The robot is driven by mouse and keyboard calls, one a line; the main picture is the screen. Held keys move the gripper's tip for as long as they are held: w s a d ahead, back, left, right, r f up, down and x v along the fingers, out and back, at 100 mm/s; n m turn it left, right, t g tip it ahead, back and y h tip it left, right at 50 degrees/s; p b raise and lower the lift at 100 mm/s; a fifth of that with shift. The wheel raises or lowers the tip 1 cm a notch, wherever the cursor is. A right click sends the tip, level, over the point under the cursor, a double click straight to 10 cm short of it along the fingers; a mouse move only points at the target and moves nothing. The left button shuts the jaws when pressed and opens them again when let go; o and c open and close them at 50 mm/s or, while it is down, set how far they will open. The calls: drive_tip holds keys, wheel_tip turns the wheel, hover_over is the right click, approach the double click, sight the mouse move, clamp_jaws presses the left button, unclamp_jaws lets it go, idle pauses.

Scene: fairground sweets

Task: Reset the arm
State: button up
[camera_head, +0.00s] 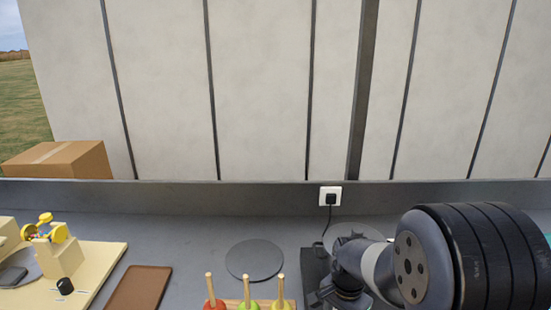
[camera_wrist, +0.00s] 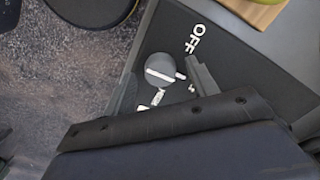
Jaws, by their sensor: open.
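My gripper (camera_wrist: 162,80) shows in the wrist view with its two dark fingers apart and nothing held between them. Between the fingertips is a round dark knob (camera_wrist: 160,66) with a white line across it. The knob is on a black panel (camera_wrist: 240,62) marked "OFF". I cannot tell how far the fingers are above the panel or whether they touch it. In the head view my arm stands at the right, and its large dark link hides what is behind it.
A beige board (camera_head: 95,270) with a yellow device is at left. A cardboard box (camera_head: 60,160) stands behind. A socket (camera_head: 330,196) has a plugged cord.

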wheel_tip(320, 180, up, 10)
wheel_tip(320, 180, down, 11)
drive_tip(key=shift+r, duration=0.2)
drive_tip(key=shift+w+r+n, duration=0.1)
drive_tip(key=shift+r+n, duration=0.05)
drive_tip(key=shift+n, duration=0.35)
drive_tip(key=n+p, duration=0.1)
drive_tip(key=n, duration=0.5)
drive_tip(key=n+p, duration=0.1)
drive_tip(key=n, duration=0.6)
drive_tip(key=shift+r, duration=0.1)
wheel_tip(320, 180, up, 9)
drive_tip(key=shift+r, duration=0.1)
